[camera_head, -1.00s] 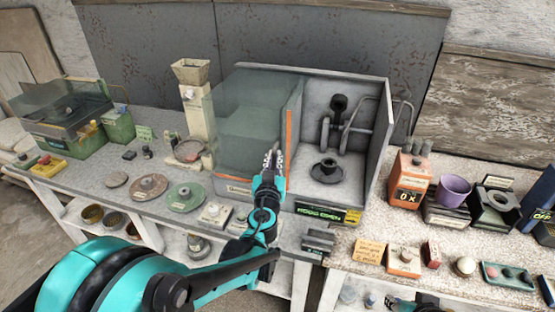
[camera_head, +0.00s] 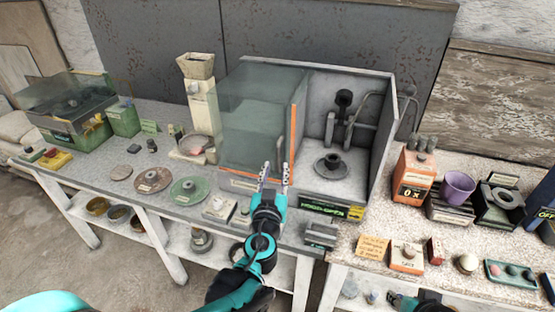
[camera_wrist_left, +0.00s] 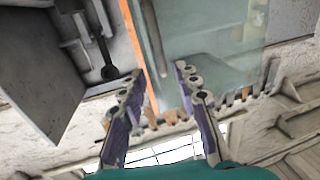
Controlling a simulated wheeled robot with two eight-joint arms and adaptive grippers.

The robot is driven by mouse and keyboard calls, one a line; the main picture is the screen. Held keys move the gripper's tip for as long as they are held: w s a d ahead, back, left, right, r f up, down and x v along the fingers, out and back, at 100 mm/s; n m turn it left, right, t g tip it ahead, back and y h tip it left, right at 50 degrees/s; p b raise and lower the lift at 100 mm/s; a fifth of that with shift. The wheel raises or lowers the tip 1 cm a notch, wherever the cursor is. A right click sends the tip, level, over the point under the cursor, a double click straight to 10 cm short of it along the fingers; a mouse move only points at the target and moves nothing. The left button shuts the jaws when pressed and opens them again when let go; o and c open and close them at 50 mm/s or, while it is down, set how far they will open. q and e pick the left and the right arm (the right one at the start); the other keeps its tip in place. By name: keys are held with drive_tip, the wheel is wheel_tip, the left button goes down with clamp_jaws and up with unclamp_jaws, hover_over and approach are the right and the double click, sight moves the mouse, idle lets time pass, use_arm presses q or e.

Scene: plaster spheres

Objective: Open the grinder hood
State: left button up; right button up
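The grinder hood (camera_head: 245,120) is a see-through greenish cover with an orange front edge and an upright bar handle (camera_head: 279,151). It stands over the left part of the grey grinder housing (camera_head: 378,130). The right part is uncovered and shows a dark wheel on a spindle (camera_head: 331,166). My left gripper (camera_head: 273,174) is open and empty just in front of the handle. In the left wrist view the handle (camera_wrist_left: 154,40) lies ahead, in line with the gap between the fingers (camera_wrist_left: 158,72), apart from them. Part of my right gripper (camera_head: 398,300) shows at the bottom edge; its fingers are unclear.
A green-lettered sign (camera_head: 332,209) is on the housing's front edge. Discs and small blocks, including a green disc (camera_head: 189,189), lie on the bench to the left. An orange box (camera_head: 413,175) and a purple cup (camera_head: 457,188) stand to the right.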

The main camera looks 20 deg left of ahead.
use_arm(q)
drive_tip(key=s, duration=0.3)
drive_tip(key=shift+s+d, duration=0.3)
drive_tip(key=shift+d, duration=0.05)
drive_tip(key=shift+a, duration=0.1)
drive_tip(key=s+a+f+n+g+y, duration=0.1)
drive_tip(key=s+a+f+g+y, duration=0.1)
drive_tip(key=s+a+f+g, duration=0.45)
drive_tip(key=s+d+f+m+g+h, duration=0.3)
drive_tip(key=s+d, duration=0.4)
drive_tip(key=s, duration=0.3)
drive_tip(key=shift+d+f+g+h, duration=0.25)
drive_tip(key=shift+f+g+h, duration=0.3)
drive_tip(key=shift+f+h, duration=0.5)
